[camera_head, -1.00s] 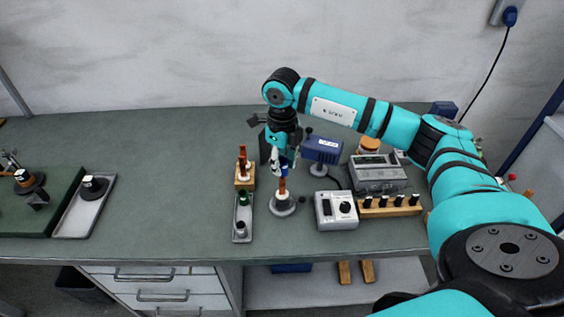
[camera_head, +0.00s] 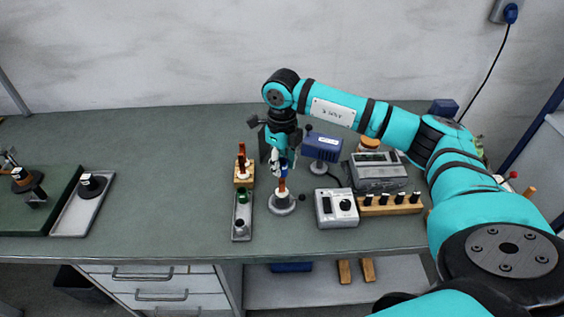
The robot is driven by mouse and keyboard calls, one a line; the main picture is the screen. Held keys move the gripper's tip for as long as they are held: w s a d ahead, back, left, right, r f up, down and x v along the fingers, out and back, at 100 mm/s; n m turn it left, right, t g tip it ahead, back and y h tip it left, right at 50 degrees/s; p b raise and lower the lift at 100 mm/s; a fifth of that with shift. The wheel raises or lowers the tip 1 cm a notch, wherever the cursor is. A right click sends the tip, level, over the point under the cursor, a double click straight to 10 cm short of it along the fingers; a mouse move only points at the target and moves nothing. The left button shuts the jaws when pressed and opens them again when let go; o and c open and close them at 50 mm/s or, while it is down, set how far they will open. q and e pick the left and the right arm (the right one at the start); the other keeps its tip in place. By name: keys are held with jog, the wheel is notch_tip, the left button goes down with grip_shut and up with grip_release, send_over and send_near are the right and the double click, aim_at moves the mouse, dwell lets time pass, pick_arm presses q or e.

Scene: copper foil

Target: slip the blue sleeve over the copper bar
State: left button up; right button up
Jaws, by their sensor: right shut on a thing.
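The copper bar (camera_head: 282,186) stands upright on a round grey base (camera_head: 282,206) near the middle of the bench. My right gripper (camera_head: 284,164) is directly above it, pointing down and shut on the small blue sleeve (camera_head: 284,171). The sleeve is at the top of the bar; I cannot tell whether it is around the bar or just above it. My left gripper is not in view.
Left of the base are a wooden block (camera_head: 244,182) with a copper-coloured piece and a narrow grey tray (camera_head: 241,228). To the right are a grey box with a dial (camera_head: 337,208), a wooden rack (camera_head: 390,207) and a blue device (camera_head: 322,148). Bench space at left centre is clear.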

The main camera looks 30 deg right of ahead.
jog(key=shift+f+b, duration=0.45)
jog(key=shift+f, duration=0.25)
jog(key=shift+f, duration=0.15)
jog(key=o, duration=1.1)
jog(key=shift+r+p, duration=0.55)
jog(key=shift+r, duration=0.55)
dwell(0.4)
notch_tip(320, 180, up, 7)
jog(key=p, duration=0.4)
dwell(0.3)
jog(key=shift+f, duration=0.1)
